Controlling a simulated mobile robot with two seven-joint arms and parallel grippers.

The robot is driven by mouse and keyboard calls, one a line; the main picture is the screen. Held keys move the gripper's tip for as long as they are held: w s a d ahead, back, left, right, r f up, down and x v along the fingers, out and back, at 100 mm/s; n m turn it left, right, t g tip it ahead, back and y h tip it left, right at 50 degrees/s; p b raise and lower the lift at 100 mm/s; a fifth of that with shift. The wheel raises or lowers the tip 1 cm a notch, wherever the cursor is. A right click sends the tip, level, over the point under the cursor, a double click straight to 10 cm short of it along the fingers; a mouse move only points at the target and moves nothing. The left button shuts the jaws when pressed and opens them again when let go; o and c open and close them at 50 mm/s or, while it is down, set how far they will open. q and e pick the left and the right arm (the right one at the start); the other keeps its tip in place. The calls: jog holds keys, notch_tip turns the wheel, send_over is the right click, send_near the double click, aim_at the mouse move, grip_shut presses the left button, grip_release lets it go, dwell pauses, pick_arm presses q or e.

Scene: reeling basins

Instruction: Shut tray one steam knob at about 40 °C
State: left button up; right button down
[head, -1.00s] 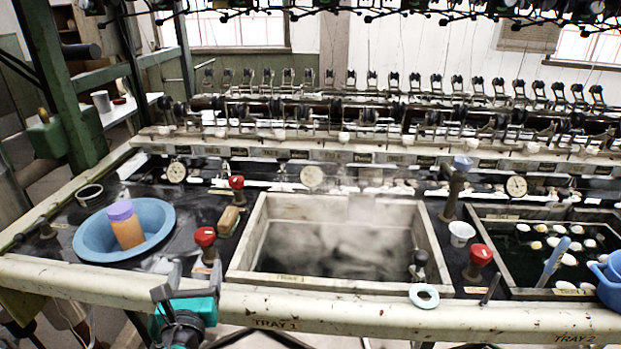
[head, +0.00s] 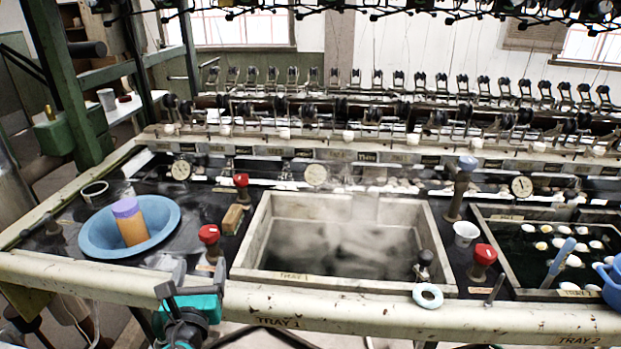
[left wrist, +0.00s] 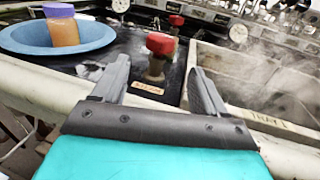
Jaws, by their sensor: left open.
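Tray one (head: 275,276), marked TRAY 1, is a pale-rimmed basin of dark water with steam over it. A red-topped knob (head: 209,236) stands left of its front corner; its label in the left wrist view looks like STEAM. A second red knob (head: 241,182) stands farther back. Two round dials (head: 181,170) (head: 316,175) sit on the back rail; their readings are too small to tell. My left gripper (head: 172,280) is open and empty at the front rail, short of the front knob. In the left wrist view the knob (left wrist: 160,46) appears between the fingers, apart from them.
A blue bowl (head: 92,243) holding an orange jar with a purple lid (head: 132,228) lies left. A brown block (head: 233,218) stands between the red knobs. A dark knob (head: 424,262) stands at tray one's right. The front rail (head: 370,315) runs below.

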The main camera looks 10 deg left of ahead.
aim_at(210, 225)
pick_arm(q)
jog(key=shift+w+d+b, duration=0.1)
jog(key=shift+b, duration=0.6)
jog(key=shift+r, duration=0.1)
jog(key=shift+r+b, duration=0.35)
jog(key=shift+b, duration=0.1)
jog(key=shift+w+a+r, duration=0.1)
jog(key=shift+w+a, duration=0.1)
jog(key=shift+w, duration=0.05)
jog(key=x, duration=1.2)
jog(key=shift+w+b, duration=0.15)
jog(key=shift+b, duration=0.25)
jog(key=shift+c, duration=0.2)
jog(key=c, duration=0.9)
